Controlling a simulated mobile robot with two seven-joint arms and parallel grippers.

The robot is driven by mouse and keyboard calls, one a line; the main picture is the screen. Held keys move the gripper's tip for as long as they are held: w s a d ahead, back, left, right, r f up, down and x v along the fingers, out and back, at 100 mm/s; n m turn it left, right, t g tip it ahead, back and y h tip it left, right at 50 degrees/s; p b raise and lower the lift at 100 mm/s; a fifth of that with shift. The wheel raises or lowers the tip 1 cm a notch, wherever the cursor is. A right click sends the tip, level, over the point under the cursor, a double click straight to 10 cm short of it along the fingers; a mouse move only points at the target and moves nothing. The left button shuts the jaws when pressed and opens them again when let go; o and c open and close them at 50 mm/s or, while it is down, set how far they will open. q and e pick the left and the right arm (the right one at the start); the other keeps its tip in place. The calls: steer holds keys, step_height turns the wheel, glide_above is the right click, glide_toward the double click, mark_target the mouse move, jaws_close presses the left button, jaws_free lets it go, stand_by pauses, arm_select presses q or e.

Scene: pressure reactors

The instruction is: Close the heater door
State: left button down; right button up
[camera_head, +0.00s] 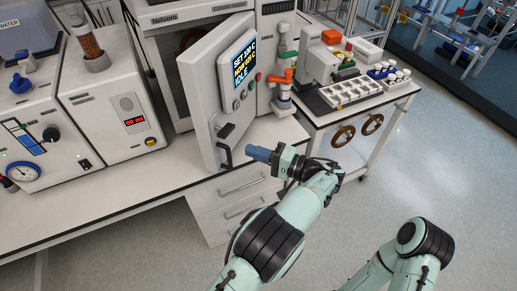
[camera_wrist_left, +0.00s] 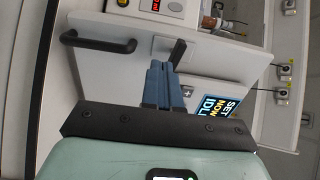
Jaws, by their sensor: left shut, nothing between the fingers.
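The heater door (camera_head: 205,95) is a thick white panel with a lit display (camera_head: 240,68) reading IDLE. It stands open, swung out over the bench, with part of the dark heater opening (camera_head: 172,45) showing to its left. A black bar handle (camera_head: 224,150) is low on the door's outer face. My left gripper (camera_head: 250,152) is shut and empty, just right of the handle in the head view. In the left wrist view the shut blue fingers (camera_wrist_left: 160,66) point toward the door face, near a black lever (camera_wrist_left: 177,52); contact cannot be told. The right gripper is out of frame.
White instruments (camera_head: 110,95) with a gauge and readout stand left of the door. Drawers (camera_head: 240,195) lie under the bench. The floor (camera_head: 420,170) at right is clear.

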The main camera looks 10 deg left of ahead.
mark_target(213, 137)
arm_select(q)
steer(key=p+x, duration=0.1)
steer(key=x, duration=0.9)
steer(key=shift+w+a+f, duration=0.1)
steer(key=shift+w+a, duration=0.1)
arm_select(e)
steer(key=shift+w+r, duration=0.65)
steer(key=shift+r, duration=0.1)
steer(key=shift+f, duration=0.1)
